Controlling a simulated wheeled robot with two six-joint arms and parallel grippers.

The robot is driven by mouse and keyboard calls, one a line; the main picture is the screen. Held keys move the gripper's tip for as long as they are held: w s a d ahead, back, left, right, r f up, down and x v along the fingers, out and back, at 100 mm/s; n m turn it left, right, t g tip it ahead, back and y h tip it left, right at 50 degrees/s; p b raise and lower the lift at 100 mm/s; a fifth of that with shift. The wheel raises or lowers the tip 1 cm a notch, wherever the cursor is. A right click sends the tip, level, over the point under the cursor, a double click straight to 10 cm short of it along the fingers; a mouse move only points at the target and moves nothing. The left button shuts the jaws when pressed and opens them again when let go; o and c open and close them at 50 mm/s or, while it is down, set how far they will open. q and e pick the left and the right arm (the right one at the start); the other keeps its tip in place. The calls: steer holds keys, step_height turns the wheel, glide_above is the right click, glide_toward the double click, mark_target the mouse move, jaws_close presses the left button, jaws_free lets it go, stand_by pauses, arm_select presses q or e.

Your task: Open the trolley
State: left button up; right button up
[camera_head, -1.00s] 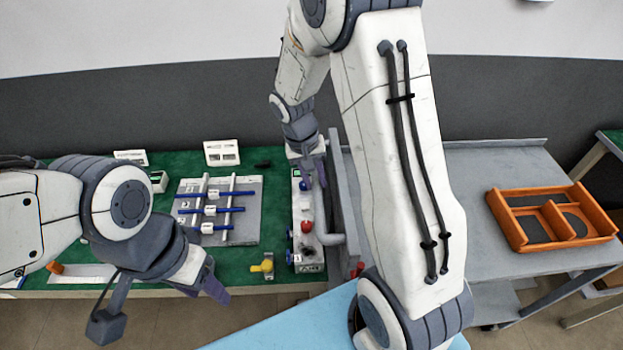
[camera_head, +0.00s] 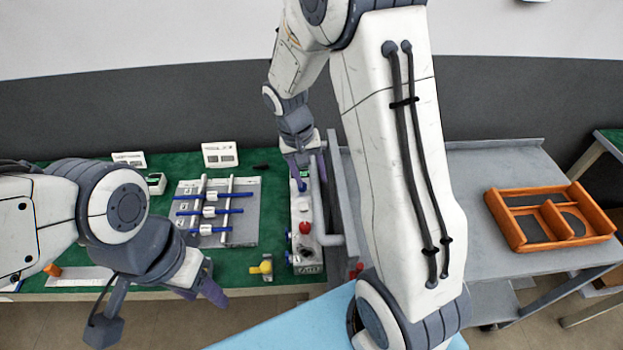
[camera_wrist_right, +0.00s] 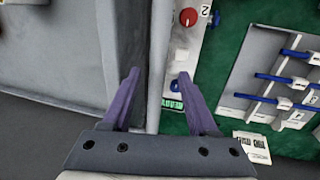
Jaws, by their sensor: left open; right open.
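The grey metal trolley (camera_head: 470,185) stands at the right in the head view, its left part hidden behind my right arm. Its left raised edge adjoins the green bench. A grey bent bar (camera_head: 317,205) lies along a white panel (camera_head: 306,262) with a red knob at that edge. My right gripper (camera_head: 298,170) is open, pointing down near the panel's far end. In the right wrist view, my right gripper (camera_wrist_right: 158,75) has a grey upright strip and the panel's end between its fingers, with no grip visible. My left gripper (camera_head: 203,293) is open and empty at the bench's front edge.
An orange divided tray (camera_head: 535,240) sits on the trolley top. A grey board with blue rods (camera_head: 245,238) and a yellow valve (camera_head: 265,266) are on the green bench. White boxes (camera_head: 220,155) stand at the back. A light-blue surface (camera_head: 290,325) is in front.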

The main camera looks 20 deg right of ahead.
step_height(320, 180, up, 8)
steer(key=a, duration=0.1)
steer(key=shift+w+a+r, duration=0.25)
steer(key=shift+w+a, duration=0.05)
steer(key=s+a+n+y, duration=0.1)
steer(key=s+a+n, duration=0.4)
steer(key=s+a, duration=0.3)
steer(key=s+a+r+n+y, duration=0.1)
steer(key=s+a+n, duration=0.5)
steer(key=s, duration=0.8)
steer(key=shift+s+a+n+t+y, duration=0.3)
steer(key=shift+s+a+t+y, duration=0.15)
steer(key=shift+a, duration=0.5)
steer(key=shift+w, duration=0.15)
steer(key=shift+c, duration=0.7)
steer(key=shift+d, duration=0.1)
